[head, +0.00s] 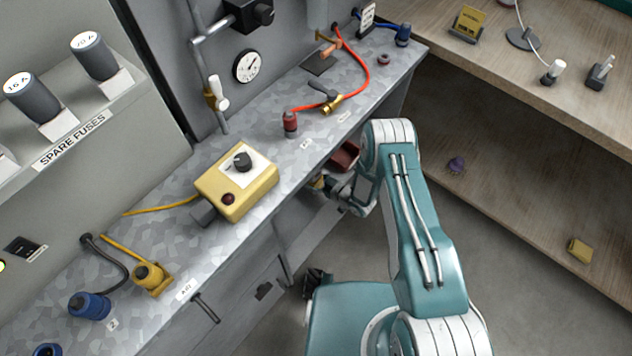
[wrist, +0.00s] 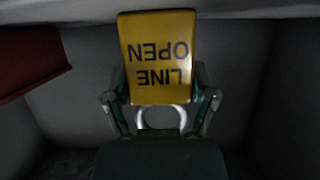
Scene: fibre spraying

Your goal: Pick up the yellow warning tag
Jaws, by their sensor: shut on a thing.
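The yellow warning tag (wrist: 160,48) fills the upper middle of the wrist view. Its black letters read "LINE OPEN" and appear upside down. My gripper (wrist: 160,95) is shut on the tag's lower part in that view, with one finger at each side. A pale ring-shaped loop (wrist: 162,117) shows just below the tag, between the fingers. In the head view my arm reaches to the bench's front edge. The gripper there is mostly hidden by the arm and bench, and I cannot make out the tag clearly.
A dark red box (head: 345,156) is beside my wrist under the bench edge; a red surface (wrist: 30,62) shows left in the wrist view. The grey bench (head: 150,235) carries a yellow control box (head: 262,190) and a red hose (head: 366,75). Wooden shelving (head: 560,110) stands right.

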